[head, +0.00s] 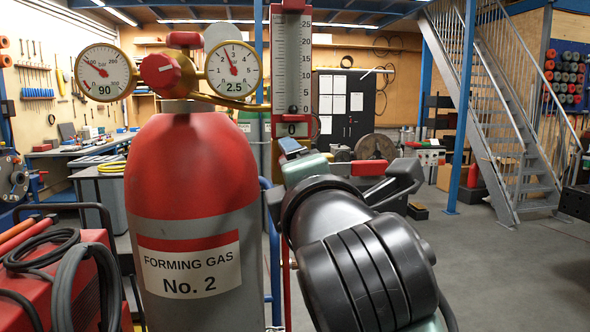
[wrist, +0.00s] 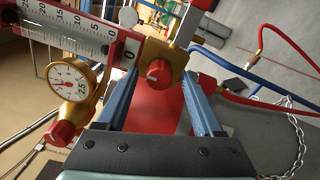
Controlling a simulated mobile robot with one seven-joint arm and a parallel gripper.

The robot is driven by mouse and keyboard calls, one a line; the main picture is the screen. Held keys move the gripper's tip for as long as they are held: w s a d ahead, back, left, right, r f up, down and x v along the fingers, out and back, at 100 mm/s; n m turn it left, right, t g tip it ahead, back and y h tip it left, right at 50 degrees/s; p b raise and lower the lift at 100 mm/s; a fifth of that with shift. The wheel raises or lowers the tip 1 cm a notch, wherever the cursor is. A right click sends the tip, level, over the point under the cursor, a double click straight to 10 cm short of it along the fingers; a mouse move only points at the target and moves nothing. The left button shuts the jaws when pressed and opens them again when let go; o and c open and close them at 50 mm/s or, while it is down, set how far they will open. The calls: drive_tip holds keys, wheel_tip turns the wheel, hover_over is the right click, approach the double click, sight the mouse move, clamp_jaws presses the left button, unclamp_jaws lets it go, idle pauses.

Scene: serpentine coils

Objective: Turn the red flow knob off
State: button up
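The red flow knob (wrist: 159,73) sits on a brass valve body at the lower end of the flowmeter (wrist: 75,32) in the wrist view. The flowmeter's clear scaled tube (head: 292,62) stands upright in the head view, with its red base marked 0. My gripper (wrist: 161,82) is open, with its two blue fingers on either side of the knob in the picture. I see no finger clearly touching the knob. In the head view my gripper (head: 289,149) is mostly hidden behind my own wrist, just below the flowmeter base, and the flow knob is hidden.
A different red knob (head: 160,70) is on the regulator between two gauges, above the red-topped cylinder (head: 195,165) labelled "FORMING GAS No. 2".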

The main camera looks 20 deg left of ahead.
drive_tip(key=b+v, duration=0.2)
drive_tip(key=v, duration=1.1)
